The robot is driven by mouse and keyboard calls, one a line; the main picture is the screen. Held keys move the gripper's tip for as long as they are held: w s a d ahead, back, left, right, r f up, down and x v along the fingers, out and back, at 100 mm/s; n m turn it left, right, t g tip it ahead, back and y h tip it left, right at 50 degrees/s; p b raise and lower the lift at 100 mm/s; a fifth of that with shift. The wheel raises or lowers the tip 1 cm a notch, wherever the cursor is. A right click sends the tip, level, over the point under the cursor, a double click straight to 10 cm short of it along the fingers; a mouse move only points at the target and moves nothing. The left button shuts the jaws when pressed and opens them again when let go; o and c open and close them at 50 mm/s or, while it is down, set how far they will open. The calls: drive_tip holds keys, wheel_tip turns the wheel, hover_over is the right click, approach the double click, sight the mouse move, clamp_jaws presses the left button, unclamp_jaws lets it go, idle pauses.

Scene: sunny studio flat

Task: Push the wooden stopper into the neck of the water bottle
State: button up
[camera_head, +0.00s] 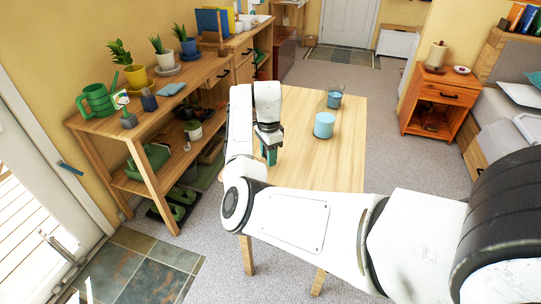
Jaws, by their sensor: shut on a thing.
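My gripper (268,143) points down over the left side of the wooden table (345,165). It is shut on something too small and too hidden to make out. A dark teal shape (269,157) shows directly below the gripper's dark body. I cannot tell whether it is part of the water bottle or of my gripper. The wooden stopper cannot be picked out, and neither can any bottle neck. My own white arm covers the table's left edge and front.
A light blue cylindrical container (324,126) stands on the table right of my gripper. A clear glass-like vessel with blue in it (334,98) stands behind it. The table's right side is bare. A wooden shelf unit (160,122) with potted plants stands at left.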

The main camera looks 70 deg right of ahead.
drive_tip(key=shift+r+p, duration=1.45)
drive_tip(key=shift+r, duration=0.2)
